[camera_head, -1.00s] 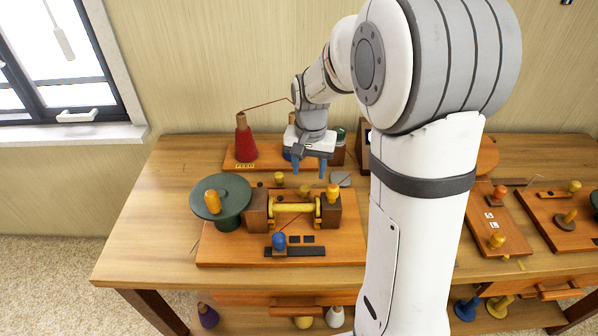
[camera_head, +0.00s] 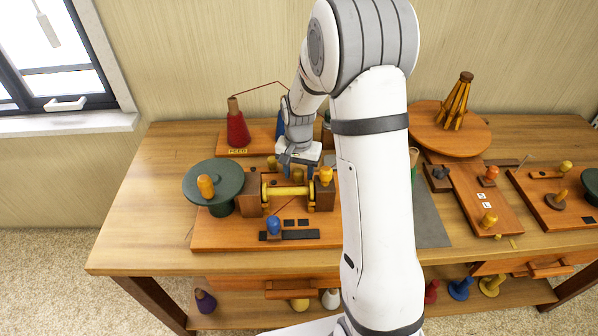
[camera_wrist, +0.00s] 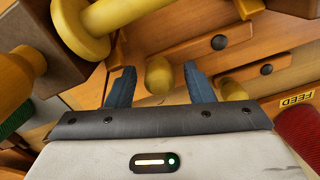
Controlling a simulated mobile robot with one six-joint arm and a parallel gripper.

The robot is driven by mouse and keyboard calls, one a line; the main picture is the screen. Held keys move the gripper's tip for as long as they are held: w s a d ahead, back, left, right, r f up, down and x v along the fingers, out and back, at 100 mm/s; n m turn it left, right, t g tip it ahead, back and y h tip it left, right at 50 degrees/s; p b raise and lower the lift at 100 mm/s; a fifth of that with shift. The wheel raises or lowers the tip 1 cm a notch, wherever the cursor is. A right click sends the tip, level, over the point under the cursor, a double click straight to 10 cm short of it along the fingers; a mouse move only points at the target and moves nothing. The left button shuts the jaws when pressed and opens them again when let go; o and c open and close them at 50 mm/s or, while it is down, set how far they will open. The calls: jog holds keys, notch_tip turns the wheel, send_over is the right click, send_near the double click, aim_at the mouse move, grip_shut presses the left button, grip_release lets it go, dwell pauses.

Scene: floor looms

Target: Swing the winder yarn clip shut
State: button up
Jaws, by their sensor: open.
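The winder board (camera_head: 215,238) lies on the table with a yellow spool (camera_head: 287,191) between two brown blocks. A small yellow knob (camera_wrist: 158,76) stands between my gripper's two blue fingers in the wrist view. My gripper (camera_wrist: 158,82) is open, with a finger on either side of the knob; I cannot tell whether either touches it. In the head view my gripper (camera_head: 299,170) is low behind the spool and partly hides this area. A wooden bar with a dark screw (camera_wrist: 219,42) lies near the knob. I cannot tell for certain which part is the yarn clip.
A green disc with an orange handle (camera_head: 213,183) stands at the board's left. A blue knob (camera_head: 273,225) sits on a dark slot in front. A red yarn cone (camera_head: 238,128) stands behind. My arm covers the board's right side. The table's left end is clear.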

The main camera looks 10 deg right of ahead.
jog(key=shift+c, duration=0.6)
grip_shut()
